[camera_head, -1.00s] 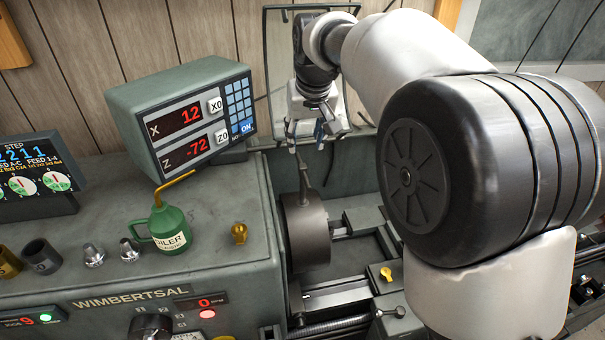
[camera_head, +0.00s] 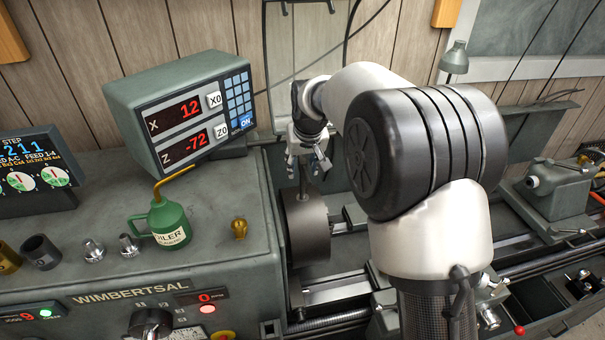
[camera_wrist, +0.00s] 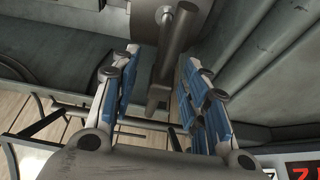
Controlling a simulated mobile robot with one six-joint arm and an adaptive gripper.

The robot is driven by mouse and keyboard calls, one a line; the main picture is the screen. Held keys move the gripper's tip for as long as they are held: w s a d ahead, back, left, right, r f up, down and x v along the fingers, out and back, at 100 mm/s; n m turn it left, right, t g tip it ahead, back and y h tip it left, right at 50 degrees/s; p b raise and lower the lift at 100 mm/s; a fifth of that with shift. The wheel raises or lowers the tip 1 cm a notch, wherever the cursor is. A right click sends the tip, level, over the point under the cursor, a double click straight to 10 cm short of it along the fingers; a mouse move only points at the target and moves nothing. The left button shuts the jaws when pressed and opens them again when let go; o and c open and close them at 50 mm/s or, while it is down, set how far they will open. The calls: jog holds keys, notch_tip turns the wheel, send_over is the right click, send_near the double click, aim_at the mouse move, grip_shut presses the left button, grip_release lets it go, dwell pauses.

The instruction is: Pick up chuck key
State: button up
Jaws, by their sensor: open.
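The chuck key (camera_head: 303,180) is a dark metal rod standing upright in the top of the grey lathe chuck (camera_head: 307,228). My gripper (camera_head: 306,170) is open and points down over the key's upper end. The gripper hides part of that end in the head view. In the wrist view, the chuck key (camera_wrist: 170,58) lies between the two blue-padded fingers of my gripper (camera_wrist: 156,62). It looks nearer the right finger. Gaps show on both sides, more clearly on the left, and I cannot tell whether it touches a finger.
The readout box (camera_head: 180,115) stands to the left, close to the gripper. A green oiler (camera_head: 168,226) and several small fittings sit on the headstock top. A clear splash panel (camera_head: 305,60) rises behind the chuck. The lathe bed and tailstock (camera_head: 555,185) extend to the right.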

jog(key=shift+c, duration=0.4)
grip_shut()
jog(key=shift+r, duration=0.1)
